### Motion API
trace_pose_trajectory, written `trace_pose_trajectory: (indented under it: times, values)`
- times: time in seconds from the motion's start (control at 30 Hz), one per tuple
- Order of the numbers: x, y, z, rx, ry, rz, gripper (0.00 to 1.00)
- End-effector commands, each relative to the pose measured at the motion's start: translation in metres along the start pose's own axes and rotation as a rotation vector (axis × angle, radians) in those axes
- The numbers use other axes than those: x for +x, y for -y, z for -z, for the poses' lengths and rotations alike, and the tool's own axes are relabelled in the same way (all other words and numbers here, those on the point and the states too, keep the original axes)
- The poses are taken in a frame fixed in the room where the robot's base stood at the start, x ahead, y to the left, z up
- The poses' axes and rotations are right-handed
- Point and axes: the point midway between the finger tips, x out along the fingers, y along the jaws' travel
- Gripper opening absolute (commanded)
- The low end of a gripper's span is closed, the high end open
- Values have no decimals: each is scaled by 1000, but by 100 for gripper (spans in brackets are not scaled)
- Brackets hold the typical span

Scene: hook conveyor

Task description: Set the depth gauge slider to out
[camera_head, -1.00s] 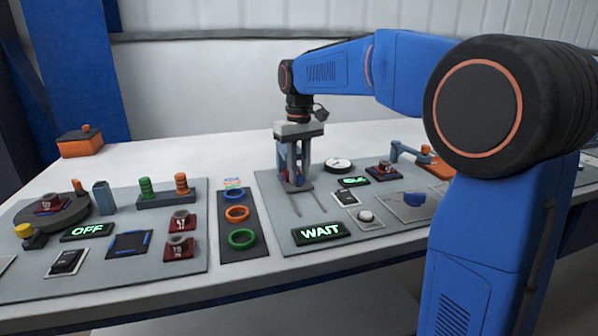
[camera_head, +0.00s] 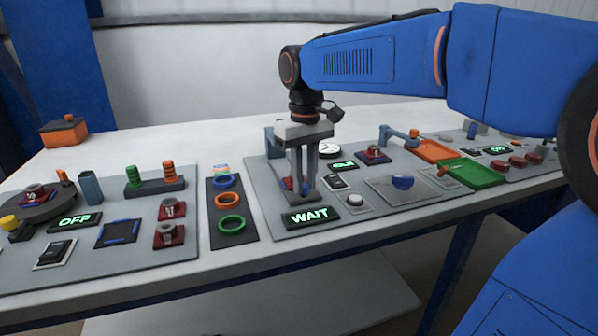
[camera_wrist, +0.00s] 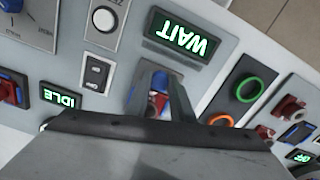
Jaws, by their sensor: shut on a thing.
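My gripper (camera_head: 303,195) points straight down over the middle grey panel (camera_head: 262,185), just behind the green WAIT display (camera_head: 311,216). Its fingers are shut on a small blue and red piece, which I take to be the depth gauge slider (camera_head: 289,184). The fingers hide most of this piece. In the wrist view, my gripper (camera_wrist: 160,88) shows the blue and red slider (camera_wrist: 158,100) partly between its fingers. A blue upright block (camera_head: 271,143) stands behind the gripper at the back of the panel.
A round white dial (camera_head: 328,149) and an IDLE display (camera_head: 343,165) lie right of the gripper, with a switch (camera_head: 335,182) and white button (camera_head: 355,200). A blue knob (camera_head: 402,183) sits farther right. Left are rings on a dark strip (camera_head: 234,237).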

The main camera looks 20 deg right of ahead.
Motion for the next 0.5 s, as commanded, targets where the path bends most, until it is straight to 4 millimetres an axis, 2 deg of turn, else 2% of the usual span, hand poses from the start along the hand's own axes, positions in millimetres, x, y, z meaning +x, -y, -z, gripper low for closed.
trace_pose_trajectory:
  times: [0.37,0.4,0.47,0.5]
  values:
    - [0,2,-7,0,3,1,0]
    - [0,2,-7,0,4,1,23]
    - [0,2,-7,0,3,1,38]
    - [0,2,-6,0,2,1,40]
